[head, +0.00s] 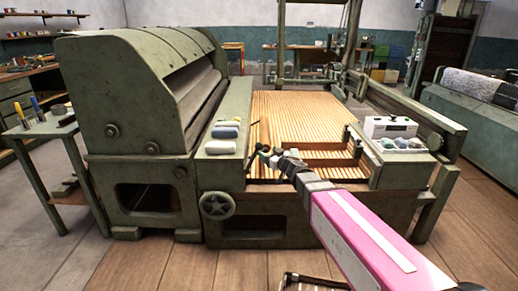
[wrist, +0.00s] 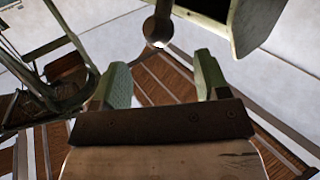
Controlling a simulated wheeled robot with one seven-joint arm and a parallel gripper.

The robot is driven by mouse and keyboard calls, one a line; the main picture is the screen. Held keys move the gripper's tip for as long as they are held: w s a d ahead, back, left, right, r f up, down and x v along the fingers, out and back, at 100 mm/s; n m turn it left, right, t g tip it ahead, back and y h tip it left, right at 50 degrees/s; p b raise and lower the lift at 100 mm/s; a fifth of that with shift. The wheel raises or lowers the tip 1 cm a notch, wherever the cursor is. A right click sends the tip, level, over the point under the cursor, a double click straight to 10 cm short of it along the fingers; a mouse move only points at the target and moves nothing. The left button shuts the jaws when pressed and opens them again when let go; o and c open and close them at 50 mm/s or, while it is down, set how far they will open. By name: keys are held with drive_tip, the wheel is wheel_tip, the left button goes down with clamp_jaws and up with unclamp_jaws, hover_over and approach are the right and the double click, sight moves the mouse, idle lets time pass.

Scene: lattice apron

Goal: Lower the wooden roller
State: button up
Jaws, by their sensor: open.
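The lattice apron (head: 300,115) is a bed of pale wooden slats, right of a green machine hood (head: 125,85). A long grey-brown bar like a roller (head: 202,100) lies under the hood's open side; I cannot tell if it is the wooden roller. My gripper (head: 257,155) is over the near left part of the apron, close to the green side ledge. In the wrist view my gripper (wrist: 163,78) has its two green fingers wide apart with nothing between them. A dark round knob on a stem (wrist: 158,30) shows beyond the fingertips, apart from them.
A handwheel (head: 217,205) is on the near side. A white box (head: 390,127) and grey lumps (head: 402,144) sit on the right ledge. A side table (head: 45,125) stands left. Wooden floor (head: 180,265) is clear in front.

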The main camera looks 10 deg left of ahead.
sight(262, 148)
drive_tip(key=x, duration=0.8)
drive_tip(key=shift+w+a, duration=0.25)
drive_tip(key=shift+w, duration=0.15)
clamp_jaws()
drive_tip(key=shift+w+d+f+m+t, duration=0.15)
drive_tip(key=shift+d+f+m+t, duration=0.25)
drive_tip(key=shift+d, duration=0.35)
drive_tip(key=w+d+f+m+t, duration=0.1)
drive_tip(key=d+f+m+t, duration=0.5)
drive_tip(key=f+m, duration=0.2)
drive_tip(key=shift+w+d+f+m, duration=0.3)
drive_tip(key=shift+f+m, duration=0.1)
drive_tip(key=shift+m, duration=0.8)
drive_tip(key=shift+f, duration=0.15)
unclamp_jaws()
